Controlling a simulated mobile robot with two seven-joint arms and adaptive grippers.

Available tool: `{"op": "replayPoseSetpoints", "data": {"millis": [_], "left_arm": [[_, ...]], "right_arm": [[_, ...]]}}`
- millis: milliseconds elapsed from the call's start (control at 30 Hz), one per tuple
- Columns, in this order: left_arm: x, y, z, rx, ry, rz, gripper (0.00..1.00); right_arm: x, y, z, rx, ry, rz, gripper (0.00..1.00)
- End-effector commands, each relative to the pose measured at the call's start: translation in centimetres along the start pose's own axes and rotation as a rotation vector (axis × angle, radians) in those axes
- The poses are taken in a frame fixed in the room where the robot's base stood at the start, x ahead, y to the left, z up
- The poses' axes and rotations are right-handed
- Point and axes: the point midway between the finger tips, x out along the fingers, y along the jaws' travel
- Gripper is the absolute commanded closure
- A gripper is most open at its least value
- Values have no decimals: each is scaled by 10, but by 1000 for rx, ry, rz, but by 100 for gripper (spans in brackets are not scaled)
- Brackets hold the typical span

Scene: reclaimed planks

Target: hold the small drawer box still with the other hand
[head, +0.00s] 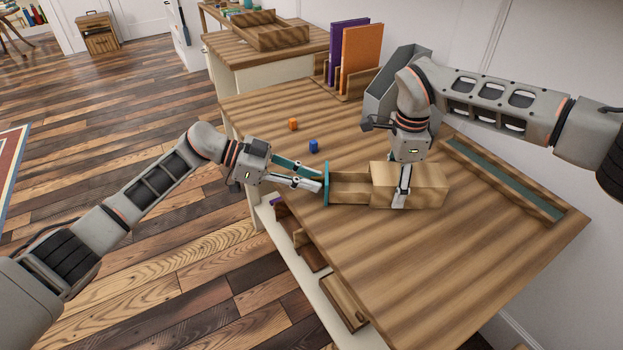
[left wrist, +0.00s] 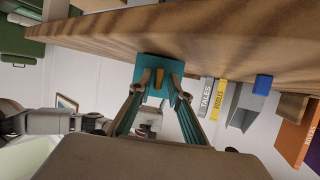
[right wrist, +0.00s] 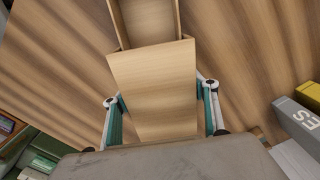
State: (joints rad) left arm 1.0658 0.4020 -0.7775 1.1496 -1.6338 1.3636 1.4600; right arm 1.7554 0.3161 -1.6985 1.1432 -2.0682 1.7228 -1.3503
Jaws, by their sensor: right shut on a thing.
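The small wooden drawer box (head: 425,186) lies on the table, its drawer (head: 349,188) pulled out to the left. The drawer's teal front (head: 326,172) faces my left gripper. My right gripper (head: 402,192) comes down from above and is shut across the box; in the right wrist view its fingers flank the box (right wrist: 155,85) on both sides. My left gripper (head: 318,183) is at the teal front. In the left wrist view its fingertips stand apart on either side of a small wooden knob (left wrist: 160,79), with slight gaps showing.
An orange cube (head: 293,124) and a blue cube (head: 313,146) sit on the table behind the drawer. Purple and orange books (head: 361,58) and a grey holder (head: 383,88) stand at the back. A teal-lined groove (head: 505,178) is on the right. The front tabletop is clear.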

Motion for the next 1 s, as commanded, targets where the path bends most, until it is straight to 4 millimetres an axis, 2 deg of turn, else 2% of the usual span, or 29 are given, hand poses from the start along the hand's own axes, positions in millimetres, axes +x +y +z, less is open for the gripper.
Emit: {"op": "replayPoseSetpoints", "data": {"millis": [333, 467, 567, 800, 1000], "left_arm": [[1, 1, 1, -2, 1, 3, 75], [-8, 0, 1, -2, -1, 1, 75], [-24, 0, 2, -2, -1, -1, 75], [-73, 0, 2, -3, -2, 0, 75], [-105, 0, 1, -2, -1, 0, 75]], "right_arm": [[3, 2, 0, 1, 1, 6, 71], [3, 2, 0, 1, 0, 6, 71], [3, 2, 0, 2, 0, 6, 71], [3, 2, 0, 2, 0, 6, 71], [3, 2, 0, 2, 0, 6, 71]]}}
